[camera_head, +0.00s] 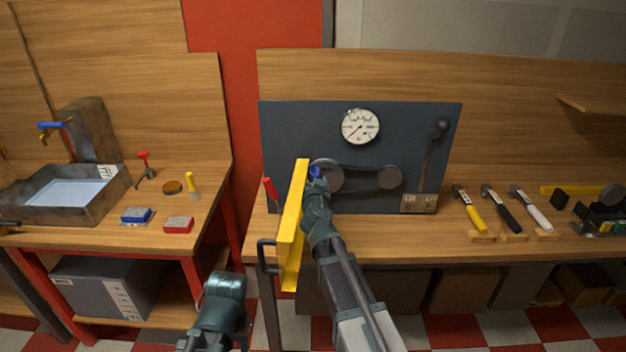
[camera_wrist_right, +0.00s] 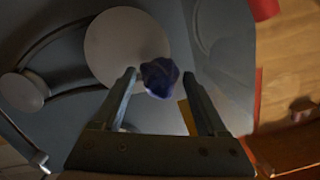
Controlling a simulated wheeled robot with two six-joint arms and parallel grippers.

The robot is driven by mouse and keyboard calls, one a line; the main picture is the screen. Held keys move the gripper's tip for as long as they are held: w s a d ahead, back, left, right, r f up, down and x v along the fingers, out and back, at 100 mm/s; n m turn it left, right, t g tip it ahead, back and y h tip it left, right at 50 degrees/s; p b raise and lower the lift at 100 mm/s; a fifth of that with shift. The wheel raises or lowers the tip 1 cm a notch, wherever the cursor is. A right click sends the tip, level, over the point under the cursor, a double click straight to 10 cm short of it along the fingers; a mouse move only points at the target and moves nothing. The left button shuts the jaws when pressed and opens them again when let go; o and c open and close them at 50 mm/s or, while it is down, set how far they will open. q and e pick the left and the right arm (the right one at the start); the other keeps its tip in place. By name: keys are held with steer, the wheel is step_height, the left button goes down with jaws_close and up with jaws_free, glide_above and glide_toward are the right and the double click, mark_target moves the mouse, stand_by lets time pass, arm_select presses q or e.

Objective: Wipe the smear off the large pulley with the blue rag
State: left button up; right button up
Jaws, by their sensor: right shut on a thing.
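The large pulley (camera_head: 329,176) is a grey disc on the left of a dark upright panel, partly covered by my right gripper in the head view. In the right wrist view the large pulley (camera_wrist_right: 112,42) is a pale disc, and I make out no smear on it. My right gripper (camera_head: 316,179) is shut on the dark blue rag (camera_wrist_right: 160,78), bunched between its fingertips (camera_wrist_right: 159,80). The rag overlaps the pulley's edge in the wrist view; I cannot tell whether it touches. Part of my left arm shows at the bottom, but no left fingers show.
A belt links the small pulley (camera_head: 390,178). The panel (camera_head: 300,125) also carries a gauge (camera_head: 360,126) and a lever (camera_head: 428,160). A yellow upright piece (camera_head: 290,232) stands close left of my right arm. Hammers (camera_head: 500,210) lie right; a sink (camera_head: 65,192) is far left.

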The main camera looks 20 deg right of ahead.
mark_target(325, 170)
steer(key=shift+x, duration=0.85)
steer(key=shift+r, duration=0.1)
steer(key=shift+s+d, duration=0.3)
steer(key=shift+d, duration=0.6)
steer(key=shift+s+d, duration=0.3)
steer(key=shift+d, duration=0.6)
steer(key=shift+s+d, duration=0.2)
steer(key=shift+d, duration=0.75)
steer(key=shift+s+d, duration=0.2)
steer(key=shift+d, duration=0.7)
steer(key=shift+s, duration=0.1)
steer(key=shift+w+a, duration=0.25)
steer(key=shift+a, duration=0.35)
steer(key=shift+w+a, duration=0.2)
steer(key=shift+a, duration=0.4)
steer(key=shift+w+a, duration=0.25)
steer(key=shift+a, duration=0.35)
